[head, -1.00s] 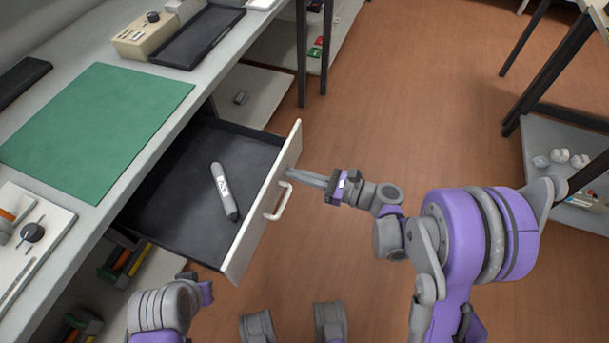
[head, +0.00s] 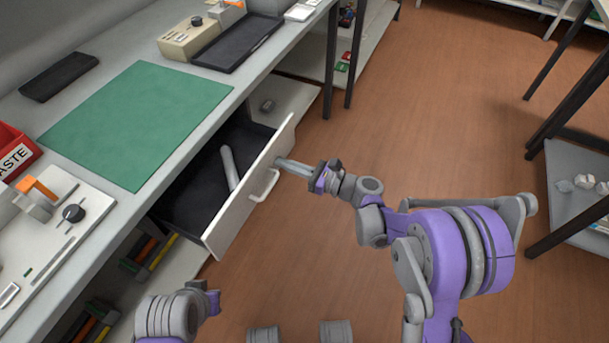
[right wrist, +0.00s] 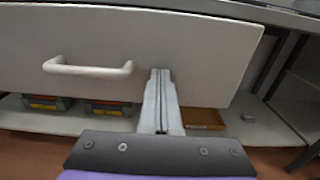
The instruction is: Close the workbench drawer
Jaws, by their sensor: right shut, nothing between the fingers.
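The workbench drawer (head: 246,196) is partly open, its pale front panel standing out from under the bench top. Its dark inside holds a light grey cylindrical toner cartridge (head: 229,167). A white bar handle (head: 263,187) is on the front; it also shows in the right wrist view (right wrist: 88,70). My right gripper (head: 279,164) is shut and empty, its fingertips at the drawer front just beyond the handle, seeming to touch it. In the right wrist view the fingers (right wrist: 160,74) overlap the panel's lower part, right of the handle. My left gripper's fingers are not visible.
The workbench top (head: 112,205) carries a green mat (head: 140,122), a black tray (head: 238,42), a beige device (head: 188,38) and a red bin (head: 14,150). A lower shelf (head: 172,272) holds colourful items. The floor right of the drawer is clear; another shelf unit stands further right.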

